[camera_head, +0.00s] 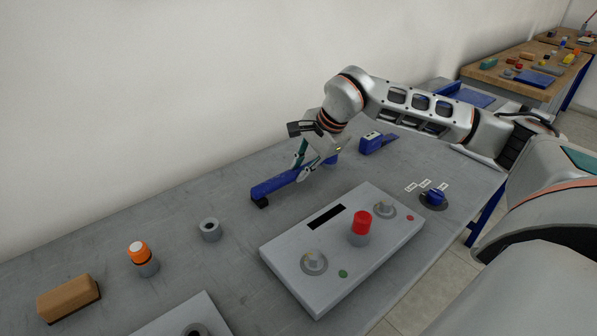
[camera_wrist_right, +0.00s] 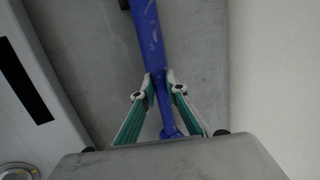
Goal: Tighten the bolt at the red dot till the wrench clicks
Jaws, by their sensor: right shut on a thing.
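My right gripper (camera_head: 304,172) is shut on a long blue wrench (camera_head: 275,185) with a black end, behind the grey panel box. I cannot tell whether the wrench touches the table. In the right wrist view, the fingers (camera_wrist_right: 159,84) close on both sides of the blue wrench handle (camera_wrist_right: 148,38). On the panel box (camera_head: 290,258), a small red dot (camera_head: 410,218) sits beside a grey round bolt fitting (camera_head: 384,209). A second fitting (camera_head: 314,262) sits beside a green dot (camera_head: 343,274). My left gripper is not in view.
A red-capped post (camera_head: 361,223) stands on the panel between the fittings. A blue tool (camera_head: 376,143) lies behind, and a blue knob (camera_head: 433,198) is at right. A grey ring (camera_head: 210,230), an orange-topped piece (camera_head: 139,253) and a brown block (camera_head: 68,298) stand at left.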

